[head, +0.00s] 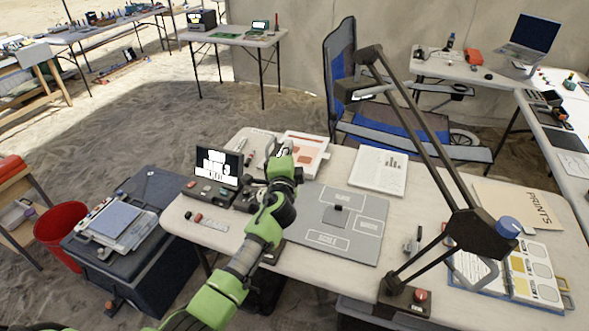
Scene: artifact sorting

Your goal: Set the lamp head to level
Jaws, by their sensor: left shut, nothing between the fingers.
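The desk lamp's dark head (350,91) hangs at the upper end of its long arm (415,130), in front of the blue chair. Whether it is exactly level I cannot tell. The lamp's elbow joint (478,234) carries a blue knob (508,227), and its base (405,299) has a red knob (421,295). My left gripper (281,151) is shut and empty over the back left of the table, left of and apart from the lamp head. Its fingers are small and partly hidden by my wrist. My right gripper is out of view.
On the table (300,258) lie a grey mat (338,222), a printed sheet (378,171), a binder (530,268) and a folder (517,203). A small screen (217,166) stands left of my arm. The blue folding chair (341,65) stands behind the table.

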